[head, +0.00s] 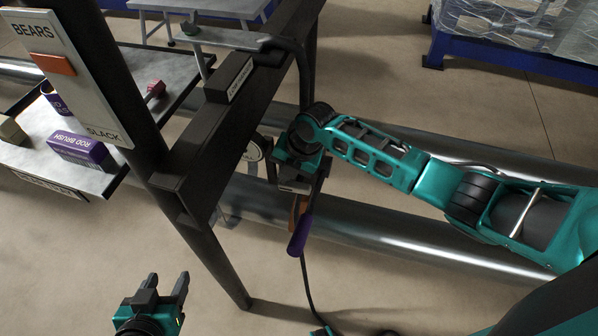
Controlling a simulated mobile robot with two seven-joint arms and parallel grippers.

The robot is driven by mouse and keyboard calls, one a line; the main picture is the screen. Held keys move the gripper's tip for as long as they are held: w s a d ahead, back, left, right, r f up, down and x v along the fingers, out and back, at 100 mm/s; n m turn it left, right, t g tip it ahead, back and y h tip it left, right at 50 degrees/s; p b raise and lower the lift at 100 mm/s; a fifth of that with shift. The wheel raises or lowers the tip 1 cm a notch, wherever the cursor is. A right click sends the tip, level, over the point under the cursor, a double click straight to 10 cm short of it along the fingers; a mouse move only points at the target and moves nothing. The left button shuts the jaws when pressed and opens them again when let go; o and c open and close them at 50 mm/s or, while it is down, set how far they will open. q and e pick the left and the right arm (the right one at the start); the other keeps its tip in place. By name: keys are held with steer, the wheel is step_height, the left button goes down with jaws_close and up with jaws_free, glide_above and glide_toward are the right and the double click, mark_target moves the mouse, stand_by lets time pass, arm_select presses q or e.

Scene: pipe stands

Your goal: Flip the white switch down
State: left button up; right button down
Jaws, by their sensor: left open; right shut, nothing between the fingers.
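A whitish upright plate (78,95) at the top left is lettered BEARS at its top and SLACK at its bottom. An orange-red block (52,64) sits on it near the BEARS end. I cannot make out a separate white switch. My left gripper (168,281) is open and empty at the lower left, below and apart from the plate. My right gripper (294,186) is shut near the middle, right of the dark frame and far from the plate. Its fingers are partly hidden.
A dark metal frame (225,135) stands between my grippers. A purple-handled tool (300,235) hangs by my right gripper; contact is unclear. A grey shelf (30,150) holds a purple ROD BRUSH box (80,150). Shiny pipes (370,228) run behind. Floor around my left gripper is clear.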

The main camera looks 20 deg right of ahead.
mark_target(309, 186)
steer(key=shift+w+a+f, duration=0.1)
stand_by(0.4)
arm_select(q)
steer(key=shift+r, duration=0.15)
arm_select(e)
steer(key=shift+s+d+p, duration=0.4)
steer(key=shift+d+p, duration=0.05)
steer(key=shift+d, duration=0.1)
arm_select(q)
steer(key=shift+r, duration=0.35)
arm_select(e)
steer(key=shift+s+d+f, duration=0.1)
steer(key=shift+d, duration=0.05)
arm_select(q)
steer(key=a+r+p, duration=0.1)
steer(key=p, duration=0.1)
steer(key=shift+s+y+p, duration=0.3)
steer(key=shift+s, duration=0.1)
arm_select(e)
steer(key=v, duration=1.3)
arm_select(q)
steer(key=shift+d, duration=0.1)
